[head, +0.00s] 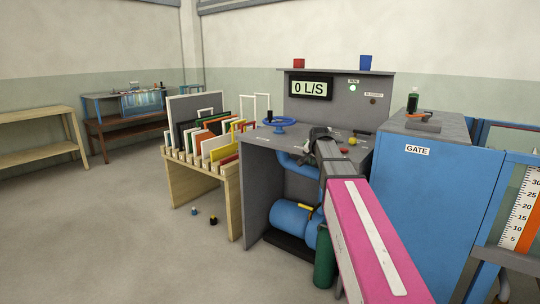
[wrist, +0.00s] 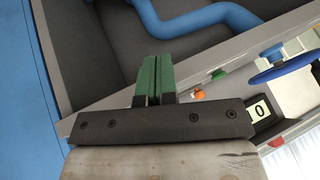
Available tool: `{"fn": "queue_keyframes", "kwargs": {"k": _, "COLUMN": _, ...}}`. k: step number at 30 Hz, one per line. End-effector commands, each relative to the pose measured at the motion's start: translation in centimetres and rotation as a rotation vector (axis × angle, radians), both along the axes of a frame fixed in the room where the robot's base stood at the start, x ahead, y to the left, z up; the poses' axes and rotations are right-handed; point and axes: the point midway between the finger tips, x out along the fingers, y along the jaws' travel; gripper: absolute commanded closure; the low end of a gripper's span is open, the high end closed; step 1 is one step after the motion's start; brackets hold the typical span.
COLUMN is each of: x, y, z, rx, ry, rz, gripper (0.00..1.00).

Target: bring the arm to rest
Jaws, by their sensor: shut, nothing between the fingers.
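My gripper (wrist: 158,78) shows in the wrist view with its two green fingers pressed together and nothing between them. It is above the grey control console, near its edge, with the console's open underside and a blue pipe (wrist: 205,22) beyond the fingers. In the head view my arm reaches from the lower right toward the console top (head: 262,138); the fingertips cannot be made out there. I cannot tell how far the fingers are from the console edge.
A blue handwheel (head: 280,125) and small coloured buttons, one of them red (head: 344,150), sit on the console. The blue cabinet marked GATE (head: 418,190) stands close on the right. A wooden rack (head: 190,188) of panels stands left. Open floor lies front left.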

Motion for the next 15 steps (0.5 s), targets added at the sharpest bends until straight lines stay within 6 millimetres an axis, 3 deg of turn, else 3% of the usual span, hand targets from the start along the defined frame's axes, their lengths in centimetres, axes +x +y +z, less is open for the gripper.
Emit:
{"fn": "queue_keyframes", "kwargs": {"k": 6, "x": -6.3, "y": 0.1, "z": -9.1, "rx": -0.07, "ry": 0.14, "rz": 0.113, "gripper": 1.0}}
{"fn": "queue_keyframes", "kwargs": {"k": 15, "x": -16.3, "y": 0.3, "z": -20.1, "rx": -0.148, "ry": 0.342, "rz": 0.304, "gripper": 1.0}}
